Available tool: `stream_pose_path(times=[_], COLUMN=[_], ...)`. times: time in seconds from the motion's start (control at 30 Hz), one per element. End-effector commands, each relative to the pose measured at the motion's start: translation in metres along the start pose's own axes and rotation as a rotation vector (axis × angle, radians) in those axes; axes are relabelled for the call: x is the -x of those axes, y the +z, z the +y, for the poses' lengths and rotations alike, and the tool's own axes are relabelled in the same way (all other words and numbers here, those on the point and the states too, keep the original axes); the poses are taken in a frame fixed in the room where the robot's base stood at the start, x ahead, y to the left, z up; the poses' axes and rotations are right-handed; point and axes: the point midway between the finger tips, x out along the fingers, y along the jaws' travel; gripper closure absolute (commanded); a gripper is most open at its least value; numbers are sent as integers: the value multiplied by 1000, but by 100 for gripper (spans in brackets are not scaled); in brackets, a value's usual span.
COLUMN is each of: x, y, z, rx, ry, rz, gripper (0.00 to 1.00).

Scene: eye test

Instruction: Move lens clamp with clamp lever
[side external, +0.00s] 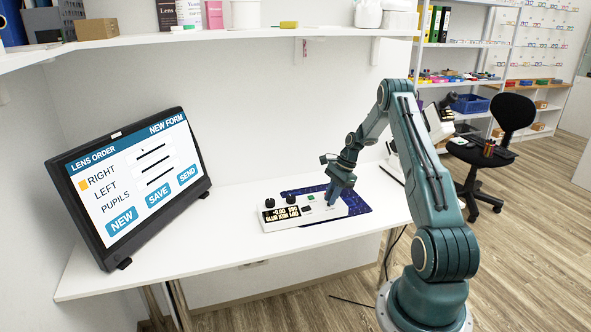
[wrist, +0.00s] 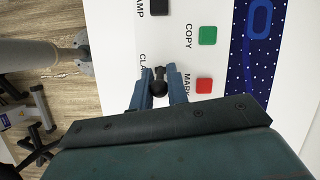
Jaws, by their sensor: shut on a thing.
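A white console (side external: 317,213) with dark knobs and a lit display stands on the white desk. In the wrist view, the clamp lever (wrist: 159,88) is a short black stick with a round knob, beside a partly covered label starting "CLA". My gripper (side external: 331,201) is at the console's right end, pointing down. In the wrist view my gripper (wrist: 160,78) has its two blue fingers closed on the lever from both sides. The lens clamp itself cannot be made out in either view.
A green button (wrist: 207,35) and a red button (wrist: 204,85) lie close to the right finger. A dark blue dotted mat (side external: 354,204) lies by the console. A monitor (side external: 135,185) stands at the left; a shelf (side external: 230,37) hangs above. The desk's front (side external: 210,245) is clear.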

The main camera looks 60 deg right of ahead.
Motion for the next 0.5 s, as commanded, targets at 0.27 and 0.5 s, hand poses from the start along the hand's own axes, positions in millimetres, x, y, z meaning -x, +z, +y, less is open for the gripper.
stream_pose_path(times=[0.27, 0.5], x=[-1, 0], y=[1, 0], z=[0, 0], rx=[2, 1], ry=[0, 0], rz=[-5, -5], gripper=[100, 66])
